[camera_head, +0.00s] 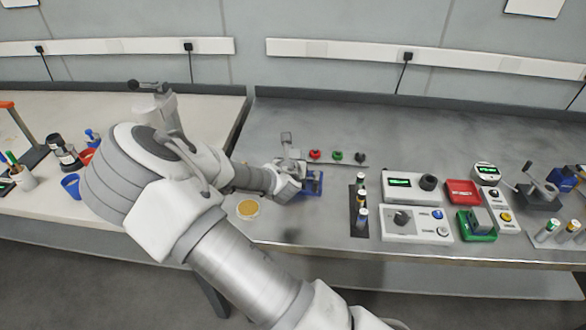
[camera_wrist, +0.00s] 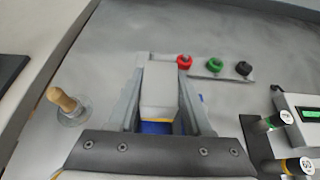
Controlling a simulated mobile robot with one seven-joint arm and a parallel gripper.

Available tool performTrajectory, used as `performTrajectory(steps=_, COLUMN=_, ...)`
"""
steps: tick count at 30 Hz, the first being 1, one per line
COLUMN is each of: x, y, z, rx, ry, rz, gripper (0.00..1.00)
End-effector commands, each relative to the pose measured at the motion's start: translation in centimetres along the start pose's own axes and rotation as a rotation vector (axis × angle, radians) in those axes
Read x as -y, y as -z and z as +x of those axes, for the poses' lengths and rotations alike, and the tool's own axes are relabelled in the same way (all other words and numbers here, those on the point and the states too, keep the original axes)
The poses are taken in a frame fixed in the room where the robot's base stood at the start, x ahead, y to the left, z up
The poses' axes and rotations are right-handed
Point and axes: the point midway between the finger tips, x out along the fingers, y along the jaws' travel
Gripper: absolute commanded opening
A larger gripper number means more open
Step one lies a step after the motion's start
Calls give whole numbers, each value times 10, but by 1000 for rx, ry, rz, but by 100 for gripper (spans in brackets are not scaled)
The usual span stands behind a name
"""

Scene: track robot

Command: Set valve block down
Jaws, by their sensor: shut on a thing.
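My gripper (camera_wrist: 160,70) is shut on a pale grey block, which I take to be the valve block (camera_wrist: 159,92). The block sits between the two fingers in the wrist view. A blue part (camera_wrist: 157,127) shows just below the block; whether they touch I cannot tell. In the head view my gripper (camera_head: 292,178) is low over the grey bench, at a blue fixture (camera_head: 315,184). My wrist and fingers hide most of the held block there.
Red, green and black knobs (camera_head: 337,156) stand in a row behind. A dark rack of small cylinders (camera_head: 359,222) and control boxes (camera_head: 415,222) stand to the right. The bench behind the knobs is clear.

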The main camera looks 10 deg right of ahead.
Motion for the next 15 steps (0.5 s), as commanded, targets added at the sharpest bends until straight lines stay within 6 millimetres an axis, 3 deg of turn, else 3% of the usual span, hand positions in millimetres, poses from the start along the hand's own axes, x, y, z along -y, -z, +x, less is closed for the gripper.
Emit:
performTrajectory(steps=10, x=-1, y=34, z=17, rx=1, ry=0, rz=-1, gripper=0)
performTrajectory(steps=15, x=-1, y=36, z=18, rx=2, ry=0, rz=1, gripper=0)
